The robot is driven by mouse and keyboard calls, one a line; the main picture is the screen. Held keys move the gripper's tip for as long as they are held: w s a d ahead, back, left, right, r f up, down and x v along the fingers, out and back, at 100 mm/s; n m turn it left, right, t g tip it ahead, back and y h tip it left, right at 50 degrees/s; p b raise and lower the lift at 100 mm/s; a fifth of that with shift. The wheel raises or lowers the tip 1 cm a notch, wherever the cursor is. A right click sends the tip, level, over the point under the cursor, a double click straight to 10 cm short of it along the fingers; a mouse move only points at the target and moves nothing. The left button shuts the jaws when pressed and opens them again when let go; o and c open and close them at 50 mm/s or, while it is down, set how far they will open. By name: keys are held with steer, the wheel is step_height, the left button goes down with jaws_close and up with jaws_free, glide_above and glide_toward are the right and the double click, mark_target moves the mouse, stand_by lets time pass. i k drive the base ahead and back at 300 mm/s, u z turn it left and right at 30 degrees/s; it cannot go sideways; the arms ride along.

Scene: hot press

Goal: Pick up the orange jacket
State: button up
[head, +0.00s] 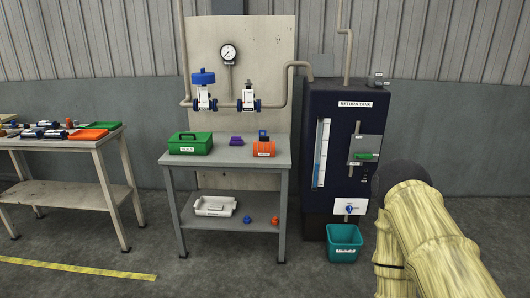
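An orange, rounded block-like piece with a white label (264,149) sits on the right part of the grey table's top. It looks like the orange jacket, but its label is too small to read. A small dark blue piece (263,134) shows just behind it. My yellow arm (428,235) fills the lower right, well to the right of the table. My gripper is not in view, so I cannot see whether it holds anything.
The grey table (222,160) also bears a green case (190,143) and a purple piece (236,141). A white tray (215,206) lies on its lower shelf. A dark return tank (340,105) and teal bin (344,242) stand right. A workbench (72,143) stands left.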

mark_target(264, 145)
steer(key=z, duration=0.75)
steer(key=i, duration=2.15)
steer(key=u, duration=1.1)
steer(key=i, duration=0.65)
steer(key=u, duration=0.8)
